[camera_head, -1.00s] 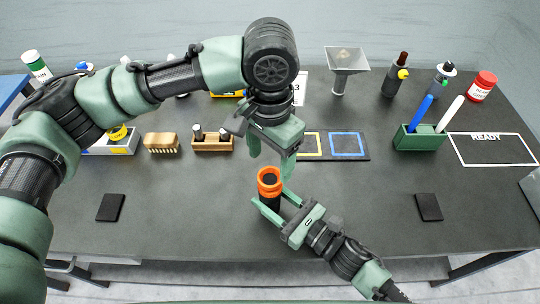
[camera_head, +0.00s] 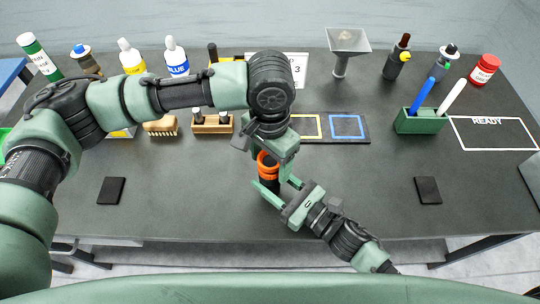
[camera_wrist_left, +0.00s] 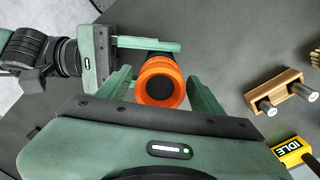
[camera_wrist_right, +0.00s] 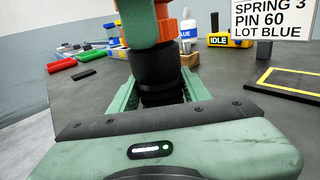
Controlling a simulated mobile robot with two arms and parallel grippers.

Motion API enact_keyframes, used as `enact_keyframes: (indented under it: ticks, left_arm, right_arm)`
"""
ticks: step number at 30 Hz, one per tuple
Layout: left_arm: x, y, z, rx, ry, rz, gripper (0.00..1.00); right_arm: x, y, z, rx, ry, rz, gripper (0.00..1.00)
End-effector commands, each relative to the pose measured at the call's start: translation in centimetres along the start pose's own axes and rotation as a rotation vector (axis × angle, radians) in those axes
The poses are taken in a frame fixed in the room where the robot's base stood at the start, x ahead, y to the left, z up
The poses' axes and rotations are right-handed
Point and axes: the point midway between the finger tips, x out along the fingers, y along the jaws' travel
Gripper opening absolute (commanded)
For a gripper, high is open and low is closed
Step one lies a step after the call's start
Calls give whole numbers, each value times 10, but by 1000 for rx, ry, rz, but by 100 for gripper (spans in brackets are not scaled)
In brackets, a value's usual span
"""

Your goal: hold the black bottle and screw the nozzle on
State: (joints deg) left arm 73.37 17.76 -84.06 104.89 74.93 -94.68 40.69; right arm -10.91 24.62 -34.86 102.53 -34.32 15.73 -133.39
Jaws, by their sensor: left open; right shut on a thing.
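The black bottle (camera_wrist_right: 153,72) stands upright in my right gripper (camera_head: 277,194), which is shut on its body. An orange ringed part with a dark centre (camera_wrist_left: 162,82) sits on top of the bottle; it also shows orange in the head view (camera_head: 267,166). I cannot tell whether this is the nozzle or how tightly it sits. My left gripper (camera_wrist_left: 160,88) points down from above with its fingers open, one on each side of the orange part. In the head view the left gripper hides part of the orange top.
A mat with yellow and blue squares (camera_head: 364,140) and a green pen holder (camera_head: 418,124) are behind right.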

Motion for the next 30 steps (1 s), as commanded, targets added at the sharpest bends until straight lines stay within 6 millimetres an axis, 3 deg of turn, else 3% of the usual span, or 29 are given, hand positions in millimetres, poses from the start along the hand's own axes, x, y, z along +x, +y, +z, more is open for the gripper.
enact_keyframes:
  ticks: [4, 11, 17, 18, 20, 30]
  left_arm:
    - [0, 0, 0, 0, 0, 0, 64]
    - [0, 0, 0, 0, 0, 0, 0]
    - [-1, 0, 0, 4, 0, -1, 0]
    - [-1, 0, 0, 4, 0, -1, 60]
    - [-1, 0, 0, 4, 0, -1, 74]
    - [-2, 0, 0, 4, 1, -1, 74]
  right_arm:
    - [0, 0, 0, 0, -1, 0, 0]
    - [0, 0, 0, 0, -1, 0, 0]
    - [0, 0, 0, 0, -1, 0, 0]
    - [0, 0, 0, 0, -1, 0, 0]
    - [0, 0, 0, 0, -1, 0, 0]
    - [0, 0, 0, 0, -1, 0, 0]
